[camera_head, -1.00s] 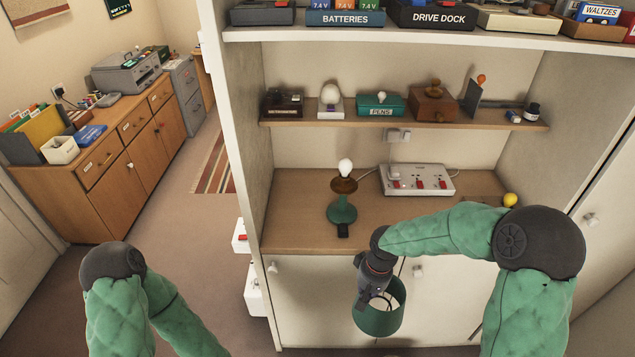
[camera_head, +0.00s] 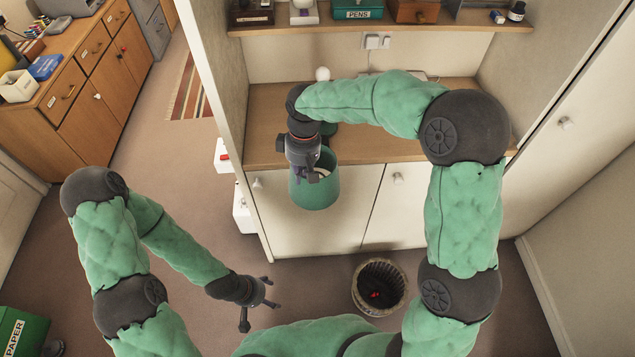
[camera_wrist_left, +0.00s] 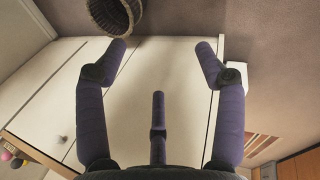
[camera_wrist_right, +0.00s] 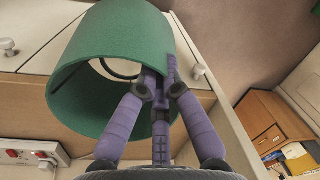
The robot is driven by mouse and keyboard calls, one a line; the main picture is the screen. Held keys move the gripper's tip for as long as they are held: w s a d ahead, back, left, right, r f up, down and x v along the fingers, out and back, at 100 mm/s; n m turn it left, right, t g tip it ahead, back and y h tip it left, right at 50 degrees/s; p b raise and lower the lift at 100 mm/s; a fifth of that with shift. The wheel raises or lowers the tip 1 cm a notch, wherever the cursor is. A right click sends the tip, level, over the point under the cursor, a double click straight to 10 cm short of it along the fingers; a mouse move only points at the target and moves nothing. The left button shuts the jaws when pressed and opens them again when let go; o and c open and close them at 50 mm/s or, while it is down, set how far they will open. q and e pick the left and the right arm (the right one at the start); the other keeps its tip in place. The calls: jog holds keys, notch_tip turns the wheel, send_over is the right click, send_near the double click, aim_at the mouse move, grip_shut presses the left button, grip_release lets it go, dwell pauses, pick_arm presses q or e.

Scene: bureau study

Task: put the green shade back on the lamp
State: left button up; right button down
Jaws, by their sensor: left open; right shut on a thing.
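The green shade (camera_head: 316,190) hangs from my right gripper (camera_head: 316,175) in front of the desk edge in the head view. In the right wrist view my right gripper (camera_wrist_right: 160,80) is shut on the rim of the shade (camera_wrist_right: 118,45), with the shade's open end and inner ring showing. The lamp's white bulb (camera_head: 322,74) shows behind my right arm, which hides most of the lamp. My left gripper (camera_head: 258,305) is open and empty, low over the floor in front of the cupboard. Its spread fingers (camera_wrist_left: 165,60) also show in the left wrist view.
The wooden desk top (camera_head: 268,125) lies behind the shade, with white cupboard doors (camera_head: 325,225) below. A shelf (camera_head: 380,28) with several small boxes runs above. A wicker waste basket (camera_head: 380,287) stands on the floor. A power strip (camera_wrist_right: 30,153) shows in the right wrist view.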

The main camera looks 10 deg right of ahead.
pick_arm(q)
jog(key=c, duration=0.3)
pick_arm(e)
jog(key=shift+w+a+r, duration=0.1)
jog(key=shift+a+r, duration=0.15)
jog(key=shift+a, duration=0.05)
pick_arm(q)
jog(key=shift+w+d, duration=0.1)
jog(key=shift+w, duration=0.05)
jog(key=c, duration=0.3)
pick_arm(e)
jog(key=shift+a+r, duration=0.1)
pick_arm(q)
jog(key=n+t+y, duration=0.5)
jog(key=t+y, duration=0.5)
jog(key=y, duration=0.3)
send_near(326, 150)
jog(key=x, duration=1)
jog(key=shift+w+f, duration=0.25)
jog(key=shift+f, duration=0.1)
pick_arm(e)
jog(key=shift+r, duration=0.1)
